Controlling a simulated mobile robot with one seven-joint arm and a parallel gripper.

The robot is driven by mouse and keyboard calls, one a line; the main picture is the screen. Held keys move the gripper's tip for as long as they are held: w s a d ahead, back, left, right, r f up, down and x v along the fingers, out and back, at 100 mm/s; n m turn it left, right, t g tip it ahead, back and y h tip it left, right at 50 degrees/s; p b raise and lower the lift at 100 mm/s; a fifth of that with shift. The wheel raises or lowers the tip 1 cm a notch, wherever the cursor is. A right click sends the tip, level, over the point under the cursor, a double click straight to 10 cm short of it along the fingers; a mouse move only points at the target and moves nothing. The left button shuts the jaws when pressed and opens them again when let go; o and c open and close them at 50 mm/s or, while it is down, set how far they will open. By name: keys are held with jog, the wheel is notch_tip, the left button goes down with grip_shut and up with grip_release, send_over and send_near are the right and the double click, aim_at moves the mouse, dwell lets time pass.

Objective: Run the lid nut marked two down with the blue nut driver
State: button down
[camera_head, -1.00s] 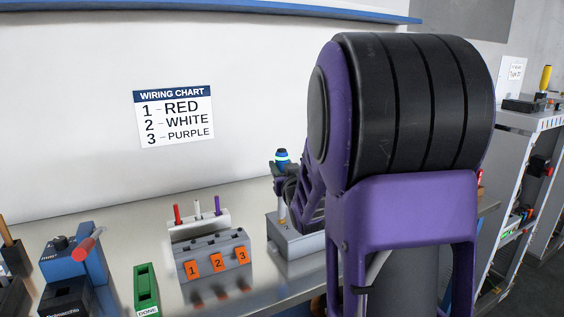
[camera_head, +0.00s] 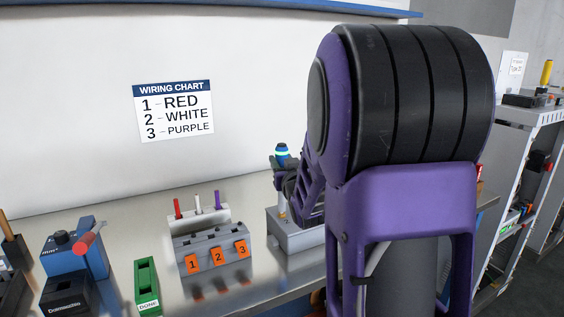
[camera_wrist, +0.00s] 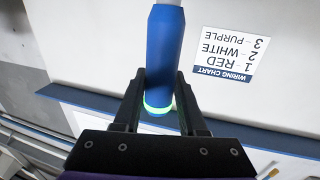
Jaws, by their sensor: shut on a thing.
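My gripper (camera_wrist: 158,105) is shut on the blue nut driver (camera_wrist: 164,52), which stands between the two fingers in the wrist view. The driver has a blue handle with a pale glowing green band, and a grey part shows beyond the handle. In the head view the driver's blue top (camera_head: 281,151) shows upright above a grey box (camera_head: 290,238) on the bench. My arm hides much of the box.
A grey block with orange tags 1, 2 and 3 (camera_head: 213,246) stands left of the box, with red, white and purple pieces behind it. A green DONE tray (camera_head: 146,284) and a blue device (camera_head: 76,253) stand farther left. A wiring chart (camera_head: 174,111) hangs on the wall.

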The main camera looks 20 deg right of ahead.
aim_at(282, 145)
jog(key=shift+s+f, duration=0.1)
jog(key=shift+f, duration=0.5)
dwell(1.4)
jog(key=shift+r, duration=0.2)
dwell(1.4)
jog(key=shift+r+p, duration=0.35)
jog(key=shift+r, duration=0.25)
jog(key=shift+r+p, duration=0.85)
jog(key=shift+r, duration=1.25)
jog(key=shift+w, duration=0.2)
